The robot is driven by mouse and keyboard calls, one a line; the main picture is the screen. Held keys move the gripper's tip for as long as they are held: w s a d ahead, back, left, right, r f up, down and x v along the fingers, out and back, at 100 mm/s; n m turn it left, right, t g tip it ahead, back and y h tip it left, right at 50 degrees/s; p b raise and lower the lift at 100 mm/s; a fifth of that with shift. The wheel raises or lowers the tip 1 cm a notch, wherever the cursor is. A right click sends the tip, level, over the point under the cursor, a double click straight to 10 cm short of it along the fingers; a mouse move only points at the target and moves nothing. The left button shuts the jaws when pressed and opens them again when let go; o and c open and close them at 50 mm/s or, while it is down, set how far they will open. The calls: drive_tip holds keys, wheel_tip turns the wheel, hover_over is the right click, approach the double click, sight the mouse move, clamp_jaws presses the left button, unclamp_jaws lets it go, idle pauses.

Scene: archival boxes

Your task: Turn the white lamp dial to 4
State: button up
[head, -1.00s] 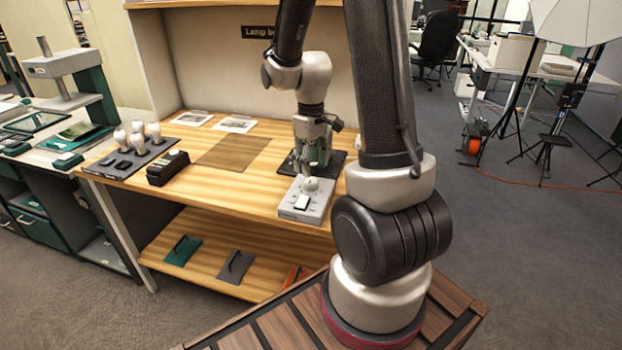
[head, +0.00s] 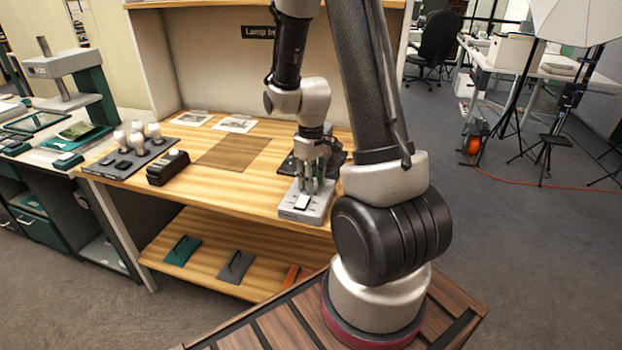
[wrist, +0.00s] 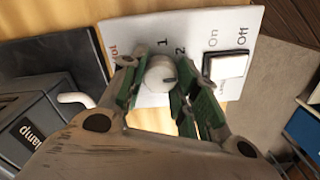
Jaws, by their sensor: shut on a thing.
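The white lamp dial (wrist: 160,74) is a round knob on a light grey control box (head: 296,212). In the wrist view it sits between the green-padded fingers of my gripper (wrist: 159,85), which is shut on it. The numbers 1 and 2 show printed beyond the dial on the panel (wrist: 150,32); other markings are hidden by the fingers. A 4 is not visible. In the head view my gripper (head: 311,186) points down at the box, and its fingers hide the dial there.
A white rocker switch (wrist: 229,66) marked On and Off is beside the dial. A dark lamp device (wrist: 40,115) stands close to my gripper on the other side. The box sits near the wooden bench's (head: 250,190) front edge. A bulb tray (head: 130,160) is far left.

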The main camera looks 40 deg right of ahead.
drive_tip(key=shift+m, duration=0.3)
drive_tip(key=m, duration=0.3)
drive_tip(key=shift+m, duration=2)
drive_tip(key=o, duration=1)
drive_tip(key=shift+o, duration=0.2)
drive_tip(key=shift+r, duration=0.1)
